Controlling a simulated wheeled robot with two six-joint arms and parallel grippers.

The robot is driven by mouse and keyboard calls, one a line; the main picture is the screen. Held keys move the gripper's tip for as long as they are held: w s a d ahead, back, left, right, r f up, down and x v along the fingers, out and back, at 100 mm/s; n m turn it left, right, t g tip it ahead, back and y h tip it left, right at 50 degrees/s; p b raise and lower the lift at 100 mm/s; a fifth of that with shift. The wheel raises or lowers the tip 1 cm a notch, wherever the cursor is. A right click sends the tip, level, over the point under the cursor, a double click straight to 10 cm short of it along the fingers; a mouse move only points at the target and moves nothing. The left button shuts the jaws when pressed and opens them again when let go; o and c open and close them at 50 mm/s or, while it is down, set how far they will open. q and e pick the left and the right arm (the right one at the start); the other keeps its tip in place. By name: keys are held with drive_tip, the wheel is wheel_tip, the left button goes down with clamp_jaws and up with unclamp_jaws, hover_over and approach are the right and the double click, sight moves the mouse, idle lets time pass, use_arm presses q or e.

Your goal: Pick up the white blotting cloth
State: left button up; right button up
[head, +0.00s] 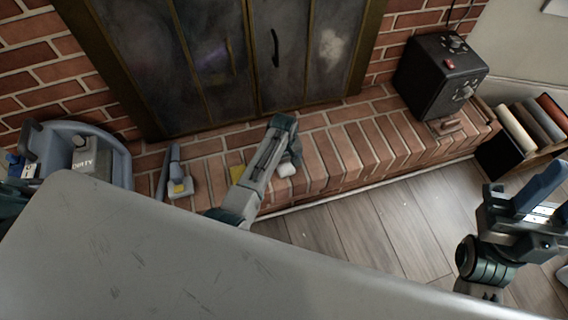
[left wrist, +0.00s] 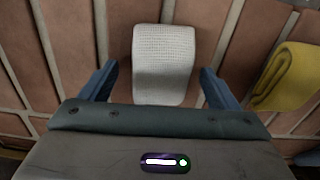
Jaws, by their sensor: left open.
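The white blotting cloth (left wrist: 163,62) is a folded, textured pad on the brick hearth. In the left wrist view it lies between the two blue fingers of my left gripper (left wrist: 158,84), which is open, with a gap on each side of the cloth. In the head view a small part of the cloth (head: 287,169) shows beside my left gripper (head: 287,148), whose arm hides the rest. Whether the fingers are down at the cloth's height I cannot tell. My right gripper (head: 541,205) is at the right, away from the hearth, its fingers apart and empty.
A folded yellow cloth (left wrist: 288,75) lies right of the white one in the left wrist view. A blue-grey caddy (head: 118,155) with a box marked DIRTY stands left on the hearth (head: 345,150). A black box (head: 440,75) and rolled cloths (head: 517,130) are at right.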

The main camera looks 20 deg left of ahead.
use_arm(q)
drive_tip(key=c, duration=1.1)
